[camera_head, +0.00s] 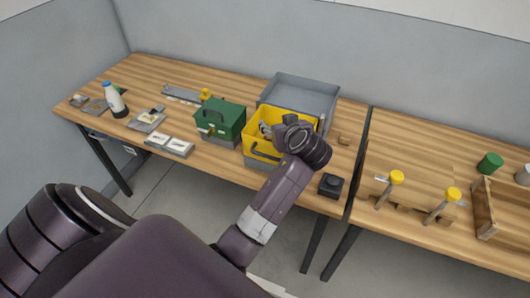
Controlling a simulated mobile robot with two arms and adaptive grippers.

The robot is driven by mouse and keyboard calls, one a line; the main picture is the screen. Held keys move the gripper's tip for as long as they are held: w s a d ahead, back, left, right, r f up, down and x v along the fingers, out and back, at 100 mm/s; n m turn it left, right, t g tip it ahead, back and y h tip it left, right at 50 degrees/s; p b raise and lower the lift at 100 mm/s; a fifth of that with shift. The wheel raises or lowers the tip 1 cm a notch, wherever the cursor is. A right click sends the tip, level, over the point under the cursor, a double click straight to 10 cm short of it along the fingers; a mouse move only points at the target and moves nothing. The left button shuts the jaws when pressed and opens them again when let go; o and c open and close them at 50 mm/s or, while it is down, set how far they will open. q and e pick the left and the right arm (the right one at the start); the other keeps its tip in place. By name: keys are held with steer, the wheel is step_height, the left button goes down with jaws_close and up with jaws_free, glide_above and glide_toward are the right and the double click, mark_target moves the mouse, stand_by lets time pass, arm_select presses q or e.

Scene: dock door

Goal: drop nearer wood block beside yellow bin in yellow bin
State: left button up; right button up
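The yellow bin (261,150) stands on the wooden table, to the right of a green box. My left arm reaches up from the bottom of the view, and its wrist covers the bin's right side. My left gripper (268,129) is over the bin's opening, partly hidden by the wrist; whether it is open or shut, or holds anything, is not clear. A small wood block (343,140) lies on the table to the right of the yellow bin. No second block shows clearly. My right gripper is not in view.
A grey bin (300,92) stands behind the yellow bin, and the green box (220,119) is on its left. A small black box (331,185) sits near the front edge. A gap separates this table from the right one, which holds yellow-topped tools (396,178) and a wooden crate (485,212).

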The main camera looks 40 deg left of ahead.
arm_select(q)
steer(key=shift+d, duration=0.1)
steer(key=v, duration=0.7)
steer(key=shift+s+d, duration=0.2)
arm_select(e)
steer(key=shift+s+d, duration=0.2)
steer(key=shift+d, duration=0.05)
